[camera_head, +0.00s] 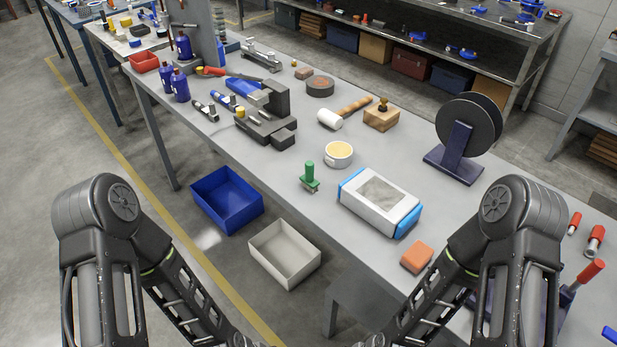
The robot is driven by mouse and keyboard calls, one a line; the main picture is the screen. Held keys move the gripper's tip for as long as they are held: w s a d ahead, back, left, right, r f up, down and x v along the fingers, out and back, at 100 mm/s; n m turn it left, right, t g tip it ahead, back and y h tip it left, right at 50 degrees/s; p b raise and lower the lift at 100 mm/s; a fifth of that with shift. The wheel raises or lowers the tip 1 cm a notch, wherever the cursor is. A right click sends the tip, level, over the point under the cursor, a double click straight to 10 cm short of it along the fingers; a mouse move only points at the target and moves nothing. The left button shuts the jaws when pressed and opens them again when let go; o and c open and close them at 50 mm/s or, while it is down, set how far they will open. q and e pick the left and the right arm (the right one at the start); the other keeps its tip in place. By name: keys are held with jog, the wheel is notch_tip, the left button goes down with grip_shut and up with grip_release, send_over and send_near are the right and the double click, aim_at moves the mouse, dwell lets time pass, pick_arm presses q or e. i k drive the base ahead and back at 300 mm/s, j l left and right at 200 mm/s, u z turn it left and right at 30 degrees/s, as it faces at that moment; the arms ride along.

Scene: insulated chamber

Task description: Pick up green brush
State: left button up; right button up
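A small green brush (309,176) with an upright handle stands on the grey workbench (265,150), near its front edge. It sits between a white cup with yellowish contents (339,154) behind it and a white and blue box (380,201) to its right. Nothing touches the brush. My two forearms reach down toward the bottom middle of the picture, and both grippers are below the frame, out of view.
A blue bin (227,199) and a white bin (284,254) are on the floor before the bench. An orange block (416,257) lies right of the box. A black spool (468,125) stands at the back right. A vise (265,115) is left of the brush.

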aim_at(307, 180)
jog(key=z, duration=0.75)
jog(key=k+j+z, duration=0.2)
jog(key=j+z, duration=0.25)
jog(key=k+j+z, duration=0.25)
jog(key=z, duration=0.15)
jog(key=k+j+z, duration=0.25)
jog(key=z, duration=0.2)
jog(key=k+j, duration=0.2)
jog(key=k, duration=0.15)
jog(key=k+j+z, duration=0.1)
jog(key=k, duration=0.3)
jog(key=j, duration=0.1)
